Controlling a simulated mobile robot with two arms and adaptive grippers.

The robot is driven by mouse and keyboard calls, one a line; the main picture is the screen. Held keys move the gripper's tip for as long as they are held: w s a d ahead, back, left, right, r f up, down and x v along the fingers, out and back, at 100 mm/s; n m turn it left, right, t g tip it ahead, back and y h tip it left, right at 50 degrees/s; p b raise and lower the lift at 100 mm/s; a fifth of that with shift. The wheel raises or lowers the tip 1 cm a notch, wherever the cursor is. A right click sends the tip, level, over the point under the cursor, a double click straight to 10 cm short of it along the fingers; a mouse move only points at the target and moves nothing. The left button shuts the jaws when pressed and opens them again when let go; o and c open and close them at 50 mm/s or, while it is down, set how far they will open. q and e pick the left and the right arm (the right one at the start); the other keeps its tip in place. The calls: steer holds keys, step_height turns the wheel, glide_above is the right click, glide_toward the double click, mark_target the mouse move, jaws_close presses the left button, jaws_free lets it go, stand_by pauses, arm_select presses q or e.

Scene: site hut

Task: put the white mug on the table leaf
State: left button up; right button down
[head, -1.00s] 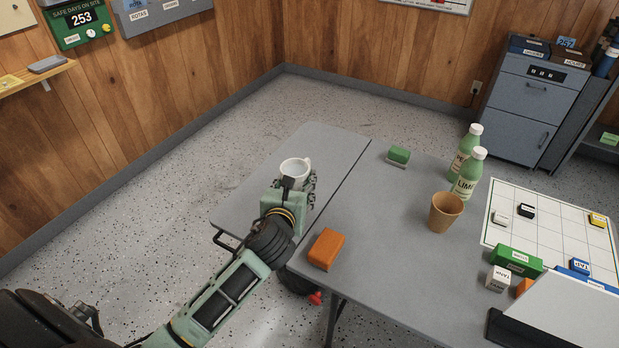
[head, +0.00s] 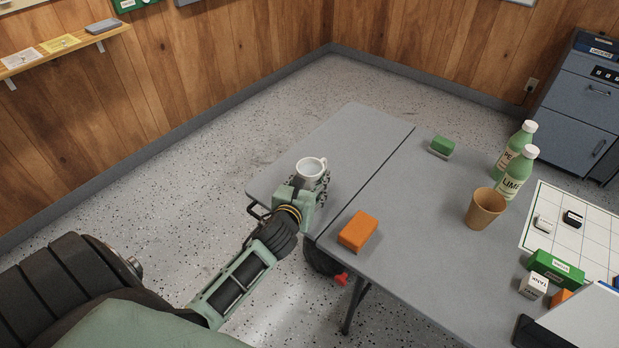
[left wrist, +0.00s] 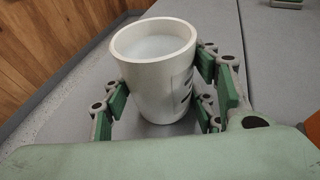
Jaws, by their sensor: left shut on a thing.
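The white mug (head: 311,168) is upright over the near part of the table leaf (head: 345,135), the grey panel on the left of the table. My left gripper (head: 308,186) is shut on the mug from the near side. In the left wrist view the mug (left wrist: 153,65) stands between the green finger pads (left wrist: 165,95), with pale contents inside and dark marks on its side. I cannot tell whether its base touches the leaf. My right gripper is not in view.
An orange block (head: 358,231) lies on the main table (head: 420,240) just right of the seam. A green block (head: 442,146), a brown cup (head: 484,208) and two green bottles (head: 517,172) stand farther right. The leaf's far part is clear.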

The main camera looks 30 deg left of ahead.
arm_select(q)
steer(key=o, duration=1)
steer(key=v, duration=1.2)
